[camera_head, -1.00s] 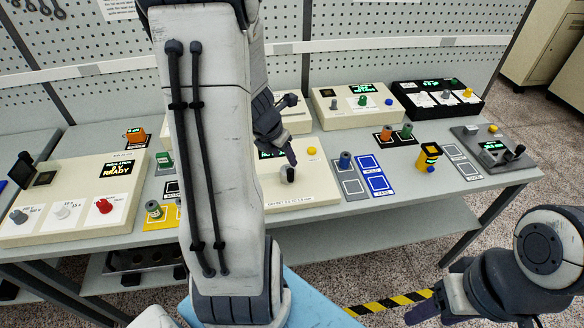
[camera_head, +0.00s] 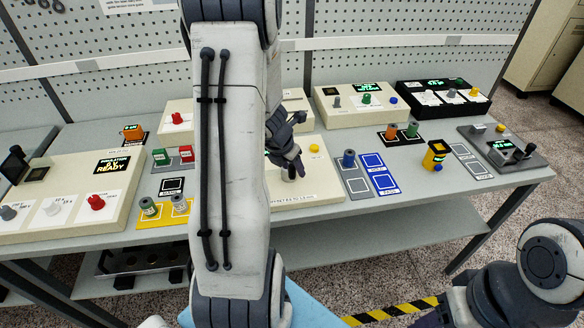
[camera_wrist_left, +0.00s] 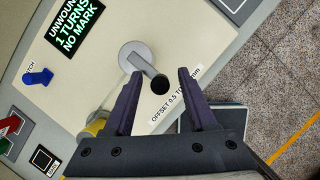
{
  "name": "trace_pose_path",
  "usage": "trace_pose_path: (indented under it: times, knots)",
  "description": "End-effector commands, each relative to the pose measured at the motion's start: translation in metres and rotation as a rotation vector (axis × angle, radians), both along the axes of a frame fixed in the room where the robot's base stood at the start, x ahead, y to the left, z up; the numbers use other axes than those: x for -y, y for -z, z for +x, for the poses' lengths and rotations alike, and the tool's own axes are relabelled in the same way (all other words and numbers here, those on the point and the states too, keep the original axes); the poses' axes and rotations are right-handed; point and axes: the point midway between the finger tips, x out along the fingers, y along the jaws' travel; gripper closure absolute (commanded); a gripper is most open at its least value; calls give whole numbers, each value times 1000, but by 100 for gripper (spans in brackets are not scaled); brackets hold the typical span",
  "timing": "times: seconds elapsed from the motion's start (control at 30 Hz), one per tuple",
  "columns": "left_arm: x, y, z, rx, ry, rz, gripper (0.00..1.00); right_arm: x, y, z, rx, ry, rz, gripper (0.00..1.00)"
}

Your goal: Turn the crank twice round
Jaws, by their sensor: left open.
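The crank (camera_wrist_left: 145,68) has a round grey hub, a short grey arm and a dark knob (camera_wrist_left: 159,84) at its end, on a cream winder box (camera_wrist_left: 95,85). The box's display (camera_wrist_left: 82,30) reads UNWOUND, 1 TURNS, NO MARK. My left gripper (camera_wrist_left: 160,74) is open, with one purple finger on either side of the knob; I cannot tell whether they touch it. In the head view the left gripper (camera_head: 296,165) is down at the crank, and my arm hides part of the box. My right gripper (camera_head: 432,316) shows only partly at the bottom edge.
A blue switch (camera_wrist_left: 38,76) sits on the same box. Label cards and spools stand beside it, with a blue spool (camera_head: 348,159) and a yellow-black piece (camera_head: 434,156) to the right. An instrument with a READY display (camera_head: 112,165) stands on the left.

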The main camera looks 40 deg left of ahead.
Motion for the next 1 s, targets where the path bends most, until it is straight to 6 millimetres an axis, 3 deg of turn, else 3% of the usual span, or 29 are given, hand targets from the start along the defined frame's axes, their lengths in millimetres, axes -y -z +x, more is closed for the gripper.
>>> trace_pose_path:
  times: [0.03, 0.07, 0.2, 0.67, 1.0]
  knots:
    - [0, 0, 0, 0, 0, 0, 43, 0, 0, 0, 0, 0, 0, 43]
    - [0, 0, 0, 0, 0, 0, 51, 0, 0, 0, 0, 0, 0, 43]
    - [0, 0, 0, 0, 0, 0, 100, 0, 0, 0, 0, 0, 0, 43]
    - [-3, 0, -3, 0, 70, 0, 100, 0, -1, 0, 0, 0, 0, 43]
    - [-14, -1, -11, -1, 335, -1, 100, 0, -8, 0, 0, 1, 0, 43]
